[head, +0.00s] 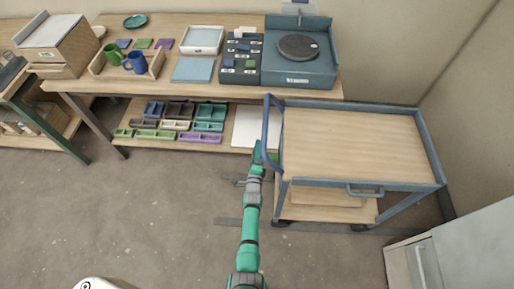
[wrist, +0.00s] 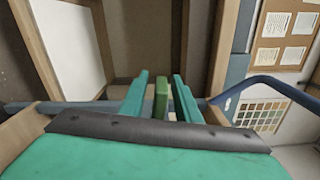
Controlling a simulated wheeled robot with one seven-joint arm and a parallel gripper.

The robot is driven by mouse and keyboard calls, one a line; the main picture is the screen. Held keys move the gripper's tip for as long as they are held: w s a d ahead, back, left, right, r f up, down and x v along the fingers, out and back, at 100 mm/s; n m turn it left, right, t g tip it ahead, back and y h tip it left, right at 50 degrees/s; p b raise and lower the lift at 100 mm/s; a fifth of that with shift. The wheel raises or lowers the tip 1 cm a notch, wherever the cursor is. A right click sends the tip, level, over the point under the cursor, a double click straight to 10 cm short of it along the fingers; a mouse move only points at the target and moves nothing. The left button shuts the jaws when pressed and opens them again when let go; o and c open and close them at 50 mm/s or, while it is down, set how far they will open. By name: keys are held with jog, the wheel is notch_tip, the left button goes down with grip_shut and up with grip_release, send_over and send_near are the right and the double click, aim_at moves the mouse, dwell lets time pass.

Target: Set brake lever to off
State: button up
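My gripper (head: 258,155) is low beside the left end of the blue-framed cart (head: 355,145), near its curved blue push handle (head: 266,125). In the wrist view my gripper (wrist: 161,92) is open, its two teal fingers spread. A short green bar (wrist: 161,101), which looks like the brake lever, stands between the fingers with a gap on each side. Its lower part is hidden behind the dark edge of my gripper. I cannot read its on or off setting. In the head view my arm's end hides it or it is too small to tell.
A workbench (head: 180,85) with mugs, trays and a round turntable (head: 298,46) stands behind, close to the cart's far left corner. A pale cabinet (head: 460,255) is at lower right. The floor (head: 150,210) to the left of my arm is clear.

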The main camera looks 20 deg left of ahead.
jog(key=shift+w+a, duration=0.15)
jog(key=shift+w, duration=0.15)
grip_shut()
